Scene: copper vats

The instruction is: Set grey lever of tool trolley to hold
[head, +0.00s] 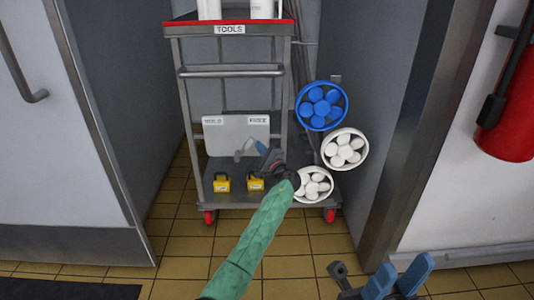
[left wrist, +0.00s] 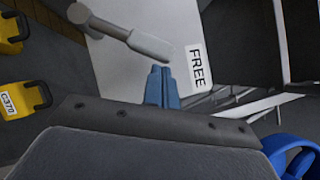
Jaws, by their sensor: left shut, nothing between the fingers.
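The tool trolley (head: 230,29) stands ahead, with a light panel (head: 222,138) low on it. The panel carries a HOLD label (head: 213,121) at left and a FREE label (head: 258,121) at right. The grey lever (head: 243,150) leans up and right, toward the FREE side; its handle (left wrist: 150,47) also shows in the left wrist view. My left gripper (head: 262,148) is shut and empty, its blue fingertips (left wrist: 160,72) right beside the handle's end. I cannot tell whether they touch. My right gripper (head: 398,278) is open and empty at the lower right, away from the trolley.
Two yellow padlock-like blocks (head: 221,182) (head: 255,183) sit on the trolley's bottom shelf. Blue (head: 322,106) and white (head: 345,149) round valve-like wheels stand at its right. A red extinguisher (head: 508,115) hangs at the far right. Tiled floor before the trolley is clear.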

